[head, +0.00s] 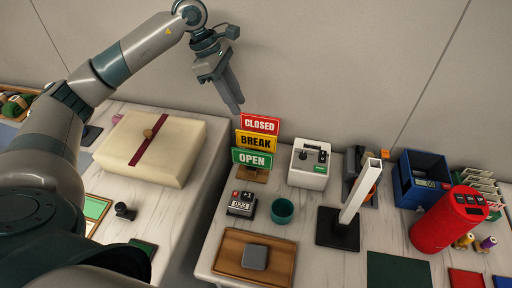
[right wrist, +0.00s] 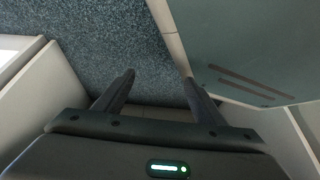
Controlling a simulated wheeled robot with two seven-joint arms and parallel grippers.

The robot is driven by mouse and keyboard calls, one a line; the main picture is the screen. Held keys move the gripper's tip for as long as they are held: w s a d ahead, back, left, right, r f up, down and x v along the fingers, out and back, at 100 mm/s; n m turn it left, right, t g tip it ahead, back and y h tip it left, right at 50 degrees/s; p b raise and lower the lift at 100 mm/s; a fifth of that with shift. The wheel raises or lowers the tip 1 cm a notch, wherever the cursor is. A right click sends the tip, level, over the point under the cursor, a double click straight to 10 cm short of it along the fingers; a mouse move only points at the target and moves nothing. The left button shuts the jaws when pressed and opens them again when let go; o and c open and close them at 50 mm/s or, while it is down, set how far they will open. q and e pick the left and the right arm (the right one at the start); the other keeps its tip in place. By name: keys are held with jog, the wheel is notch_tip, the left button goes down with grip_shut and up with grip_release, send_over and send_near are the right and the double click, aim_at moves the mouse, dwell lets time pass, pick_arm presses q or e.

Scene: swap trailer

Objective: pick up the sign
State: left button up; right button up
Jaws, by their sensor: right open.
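The sign (head: 256,142) stands on the table in the head view as a stack of panels: red CLOSED on top, yellow BREAK in the middle, green OPEN at the bottom. It rests on a wooden base (head: 252,174). My left gripper (head: 238,108) hangs above and to the left of the sign, apart from it, with its fingers pointing down. Its fingers overlap in the view, so their gap is unclear. My right gripper (right wrist: 159,79) is open and empty in the right wrist view, above a dark speckled floor and away from the sign.
Near the sign are a teal cup (head: 282,211), a tally counter (head: 242,205), a white box device (head: 309,164) and a white post (head: 359,190) on a black base. A large wrapped parcel (head: 175,145) lies left. A red cylinder (head: 449,218) stands right.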

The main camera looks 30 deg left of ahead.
aim_at(255, 133)
jog(key=shift+s, duration=0.1)
pick_arm(q)
jog(key=p+x, duration=0.4)
jog(key=x, duration=0.8)
pick_arm(e)
jog(key=s+d+f+g+h, duration=0.1)
jog(key=s+d+g, duration=0.3)
jog(key=s, duration=1)
jog(key=shift+d, duration=0.85)
jog(key=shift+f, duration=0.1)
pick_arm(q)
jog(key=shift+d+f, duration=0.1)
jog(key=shift+d+f+p, duration=0.35)
jog(key=shift+p, duration=0.4)
jog(key=p+x, duration=0.1)
jog(key=x, duration=0.2)
jog(key=shift+d+p, duration=0.15)
jog(key=shift+p, duration=0.15)
jog(key=shift+w+d+f, duration=0.1)
jog(key=shift+w+f, duration=0.05)
jog(key=shift+f, duration=0.4)
pick_arm(e)
notch_tip(255, 133, up, 3)
